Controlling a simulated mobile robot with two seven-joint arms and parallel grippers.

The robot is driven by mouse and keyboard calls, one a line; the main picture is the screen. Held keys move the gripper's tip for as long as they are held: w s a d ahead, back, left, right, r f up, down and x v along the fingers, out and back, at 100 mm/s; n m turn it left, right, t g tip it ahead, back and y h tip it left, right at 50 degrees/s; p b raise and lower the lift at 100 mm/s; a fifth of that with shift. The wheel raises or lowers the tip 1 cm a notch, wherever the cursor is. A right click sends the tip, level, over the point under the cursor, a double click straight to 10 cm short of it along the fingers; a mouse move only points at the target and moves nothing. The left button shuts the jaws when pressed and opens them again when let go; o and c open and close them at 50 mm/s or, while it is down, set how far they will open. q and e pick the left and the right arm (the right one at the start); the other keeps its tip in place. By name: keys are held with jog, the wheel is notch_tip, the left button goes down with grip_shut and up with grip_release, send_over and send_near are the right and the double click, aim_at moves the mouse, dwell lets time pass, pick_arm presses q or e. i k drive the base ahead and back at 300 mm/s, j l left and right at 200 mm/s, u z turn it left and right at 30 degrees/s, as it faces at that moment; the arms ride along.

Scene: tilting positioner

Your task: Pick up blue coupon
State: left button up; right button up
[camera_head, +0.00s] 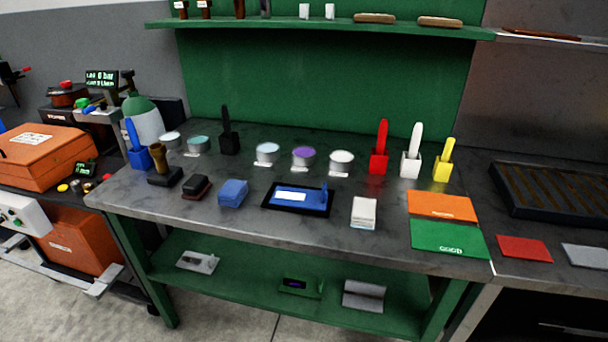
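A flat blue piece (314,204) with a white patch lies in a shallow black tray (267,206) on the middle of the grey workbench; it looks like the blue coupon. A small blue upright part stands at the tray's right end. A thicker blue block (233,193) sits on the bench just left of the tray, apart from it. Neither of my grippers shows in this view, and nothing touches the blue piece or the tray.
Several round tins (303,157) stand behind the tray. Red (379,161), white (411,164) and yellow (443,170) holders stand at the back right. A white pad stack (364,212) is right of the tray. Orange (443,205) and green (447,240) mats lie further right.

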aim_at(300, 191)
jog(key=i+j, duration=0.1)
jog(key=j, duration=0.2)
jog(key=i+j, duration=0.1)
jog(key=j, duration=0.2)
jog(key=i+j, duration=0.15)
jog(key=j, duration=0.15)
jog(key=i+j+z, duration=0.1)
jog(key=j+z, duration=0.45)
